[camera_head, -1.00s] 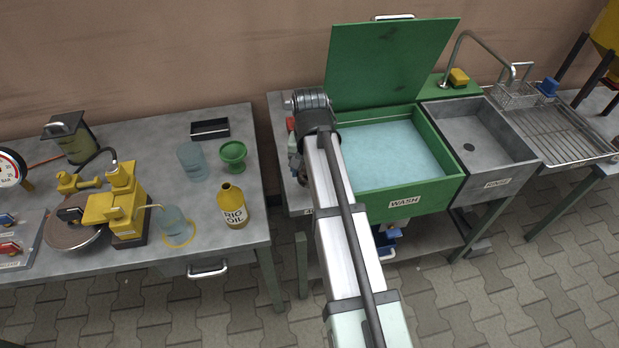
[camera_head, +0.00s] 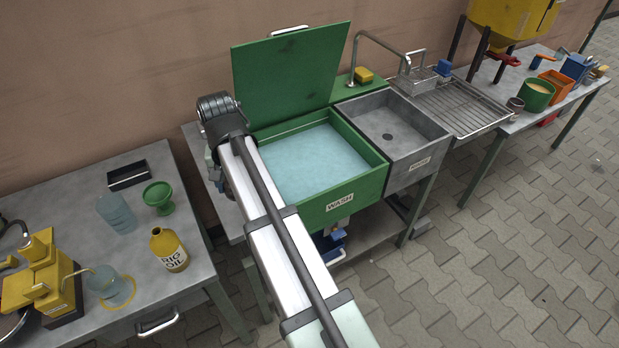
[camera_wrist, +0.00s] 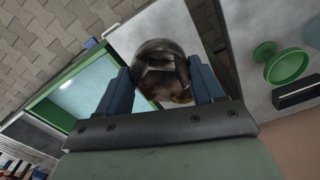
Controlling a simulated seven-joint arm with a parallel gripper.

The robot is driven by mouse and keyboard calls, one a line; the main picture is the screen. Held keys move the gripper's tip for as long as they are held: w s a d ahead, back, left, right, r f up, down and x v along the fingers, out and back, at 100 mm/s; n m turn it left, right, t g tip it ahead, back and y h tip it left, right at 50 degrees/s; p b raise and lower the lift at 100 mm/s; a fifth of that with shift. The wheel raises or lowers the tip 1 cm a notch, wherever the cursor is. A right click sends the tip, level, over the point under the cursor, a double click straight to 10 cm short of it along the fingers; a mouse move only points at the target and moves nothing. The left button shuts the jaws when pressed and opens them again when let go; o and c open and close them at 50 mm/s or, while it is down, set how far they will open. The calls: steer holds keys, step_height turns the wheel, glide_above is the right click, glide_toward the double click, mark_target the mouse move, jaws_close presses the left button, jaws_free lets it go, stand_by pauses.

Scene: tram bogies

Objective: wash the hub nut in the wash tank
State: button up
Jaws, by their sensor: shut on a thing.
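My gripper (camera_wrist: 163,85) shows in the wrist view, its two blue fingers shut on a round, dark, brownish metal part, the hub nut (camera_wrist: 160,62). In the head view my arm hides the gripper and nut. The wash tank (camera_head: 340,194) is a green box labelled WASH, its lid (camera_head: 288,72) standing open at the back, with pale blue liquid (camera_head: 312,162) inside. My arm reaches along the tank's left side. In the wrist view the tank (camera_wrist: 58,110) lies left of the nut, which appears to be over the bench beside it, not over the liquid.
A grey rinse sink (camera_head: 395,140) adjoins the tank on the right, then a wire drainer (camera_head: 465,105). A yellow oil bottle (camera_head: 169,250), a green cup (camera_head: 158,197) and a black tray (camera_head: 128,175) stand on the left bench. The raised lid bounds the tank's back.

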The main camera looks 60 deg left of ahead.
stand_by(0.5)
steer(key=w+a+f+m, duration=0.1)
steer(key=w+a+f, duration=0.1)
steer(key=w, duration=1)
steer(key=w+a+f+m, duration=0.1)
steer(key=w+a, duration=0.2)
steer(key=w, duration=0.9)
steer(key=w+a+f+m, duration=0.1)
steer(key=w+a+f, duration=0.1)
steer(key=w, duration=0.9)
steer(key=shift+w+a+f+n, duration=0.1)
steer(key=shift+f+n, duration=0.4)
steer(key=shift+f, duration=2.65)
steer(key=shift+w+a+f+n, duration=0.1)
steer(key=shift+f+n, duration=0.4)
steer(key=shift+f, duration=2.7)
steer(key=shift+w+a+f+n, duration=0.1)
steer(key=shift+f+n, duration=0.4)
steer(key=shift+f, duration=2.65)
